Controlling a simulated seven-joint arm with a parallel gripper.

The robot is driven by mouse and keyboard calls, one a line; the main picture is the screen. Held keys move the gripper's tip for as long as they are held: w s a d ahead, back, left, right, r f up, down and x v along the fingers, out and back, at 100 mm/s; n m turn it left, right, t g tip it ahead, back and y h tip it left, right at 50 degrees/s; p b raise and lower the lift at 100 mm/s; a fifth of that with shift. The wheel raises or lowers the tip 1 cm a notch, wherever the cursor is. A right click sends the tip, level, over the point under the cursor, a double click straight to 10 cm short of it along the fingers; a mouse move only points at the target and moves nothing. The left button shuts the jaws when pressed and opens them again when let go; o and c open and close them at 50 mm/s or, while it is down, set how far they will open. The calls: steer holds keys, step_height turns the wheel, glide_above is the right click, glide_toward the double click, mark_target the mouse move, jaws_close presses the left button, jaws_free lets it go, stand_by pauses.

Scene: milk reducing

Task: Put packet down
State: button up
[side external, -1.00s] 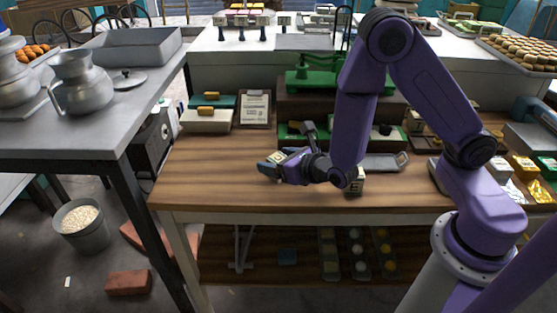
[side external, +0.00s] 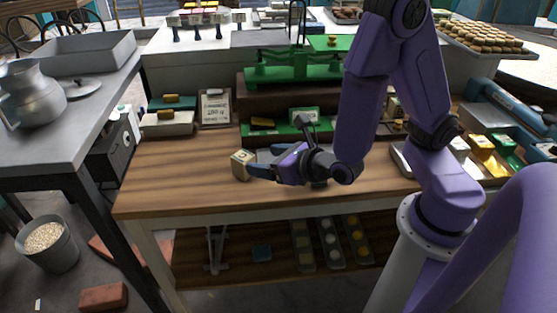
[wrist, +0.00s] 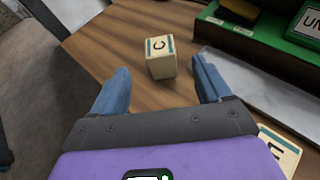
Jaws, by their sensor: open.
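A small cream block-shaped packet with teal bands and a letter C (wrist: 161,57) stands on the wooden table. It also shows in the side external view (side external: 242,165), near the table's left part. My gripper (side external: 258,172) is low over the table, just right of this packet. In the wrist view my gripper (wrist: 158,78) has its blue fingers wide apart with nothing between them. The packet stands just beyond the fingertips, apart from both. A second similar packet (wrist: 281,150) is partly in view at the lower right, beside my gripper.
A green tray with a label (wrist: 300,27) and a pale grey tray (wrist: 255,80) lie to the right in the wrist view. A clipboard (side external: 215,107) and a green scale (side external: 292,70) stand at the back. The wooden table (side external: 180,180) is clear at front left.

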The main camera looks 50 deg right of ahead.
steer(key=shift+v, duration=1.5)
steer(key=s+d+r+m+g+h, duration=0.1)
steer(key=d+m+g+h, duration=0.1)
steer(key=d+m, duration=0.1)
steer(key=s+d+r+m+g+h, duration=0.1)
steer(key=s+d+m, duration=0.1)
steer(key=m, duration=0.3)
steer(key=s+d+r+m+g+h, duration=0.1)
steer(key=s+d+m+g+h, duration=0.1)
steer(key=d+m, duration=0.2)
steer(key=shift+m+g+h, duration=0.3)
steer(key=shift+m, duration=0.3)
steer(key=s+m+g+y, duration=0.1)
steer(key=s+m+g, duration=0.3)
steer(key=s+m, duration=0.1)
steer(key=shift+s+a+m+y, duration=0.3)
steer(key=shift+s+y, duration=0.1)
steer(key=shift+s, duration=0.1)
steer(key=s+a+m+g+y, duration=0.1)
steer(key=s, duration=0.1)
steer(key=s+a+r+m+g+y, duration=0.1)
steer(key=s+a+m, duration=0.1)
steer(key=s+a+r+m+g+y, duration=0.1)
steer(key=s+y, duration=0.1)
steer(key=shift+a+m+g, duration=0.3)
steer(key=shift+a, duration=0.1)
